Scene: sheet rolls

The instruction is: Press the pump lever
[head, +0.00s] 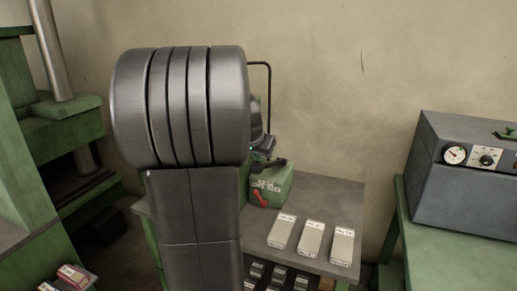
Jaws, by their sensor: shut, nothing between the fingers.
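A green box-shaped unit (274,187) with pale lettering stands on the grey table, just right of my arm in the head view. A short red handle (261,198) is on its front. A dark bar (270,163) lies across its top. I cannot tell for sure which of these is the pump lever. My gripper (265,146) shows only in part, as a small dark shape behind my large metal arm joint. It is shut and empty, just above the green unit. Whether it touches the unit is unclear. My arm hides the area left of the unit.
Several pale labelled boxes (312,238) lie on the grey table (338,196), with small dark pieces (277,274) below them. A grey instrument box (463,170) stands on a green bench (443,240) at right. A green machine (62,130) stands at left.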

